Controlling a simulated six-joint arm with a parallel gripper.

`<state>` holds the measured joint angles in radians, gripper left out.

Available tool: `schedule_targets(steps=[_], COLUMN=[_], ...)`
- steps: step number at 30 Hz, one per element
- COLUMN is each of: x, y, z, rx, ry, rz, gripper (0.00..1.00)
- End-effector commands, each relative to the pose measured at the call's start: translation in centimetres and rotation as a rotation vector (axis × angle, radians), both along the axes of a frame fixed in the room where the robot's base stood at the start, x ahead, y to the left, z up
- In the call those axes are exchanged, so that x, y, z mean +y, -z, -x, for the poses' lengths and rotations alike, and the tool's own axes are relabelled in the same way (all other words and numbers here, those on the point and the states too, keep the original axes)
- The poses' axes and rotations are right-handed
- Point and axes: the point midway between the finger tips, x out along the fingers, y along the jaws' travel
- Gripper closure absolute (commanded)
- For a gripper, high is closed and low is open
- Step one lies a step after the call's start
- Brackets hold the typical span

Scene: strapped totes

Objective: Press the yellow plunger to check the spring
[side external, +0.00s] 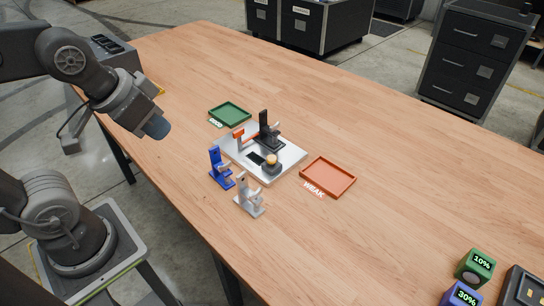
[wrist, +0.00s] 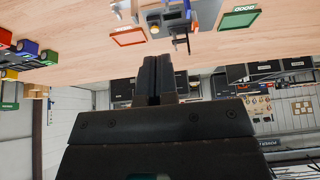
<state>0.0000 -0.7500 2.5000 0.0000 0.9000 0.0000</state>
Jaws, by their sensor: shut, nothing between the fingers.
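A pale yellow-tan round knob (side external: 271,159), which looks like the plunger, stands on a dark base on a light metal plate (side external: 290,158). It is small in the wrist view (wrist: 154,29). A black upright clamp with an orange-red handle (side external: 239,133) stands behind it on the plate. My gripper's fingers are shut and empty in the wrist view (wrist: 158,62), well apart from the knob. In the side view my arm's end is raised over the table's left part, away from the plate; the fingertips cannot be made out there.
A blue clamp (side external: 219,168) and a grey clamp (side external: 249,196) stand near the plate's front edge. A green tray (side external: 230,114) lies behind, an orange tray (side external: 328,177) marked WEAK to the right. Much of the wooden table is clear.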

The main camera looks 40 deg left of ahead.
Motion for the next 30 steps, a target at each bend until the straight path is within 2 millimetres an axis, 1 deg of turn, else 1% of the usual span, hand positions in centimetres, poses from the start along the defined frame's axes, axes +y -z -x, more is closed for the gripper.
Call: schedule_targets(steps=[7,11,14,18,20,21,26,27,30], x=[-0.3,-1.4,-2.7,-4.4,-4.9,-5.1,-5.4,-5.4,-5.0], y=[0.0,0.1,0.2,0.6,0.9,1.1,2.7,3.2,4.6], z=[-0.4,-1.8,-3.9,-7.6,-9.3,-10.5,-15.2,-16.4,-19.0], rx=[0.011,0.053,0.105,0.189,0.224,0.246,0.335,0.353,0.396], ry=[-0.013,-0.062,-0.139,-0.289,-0.362,-0.414,-0.641,-0.698,-0.836], rz=[0.027,0.136,0.274,0.492,0.580,0.638,0.855,0.902,1.007], gripper=[1.00,1.00,1.00,1.00,1.00,1.00,1.00,1.00,1.00])
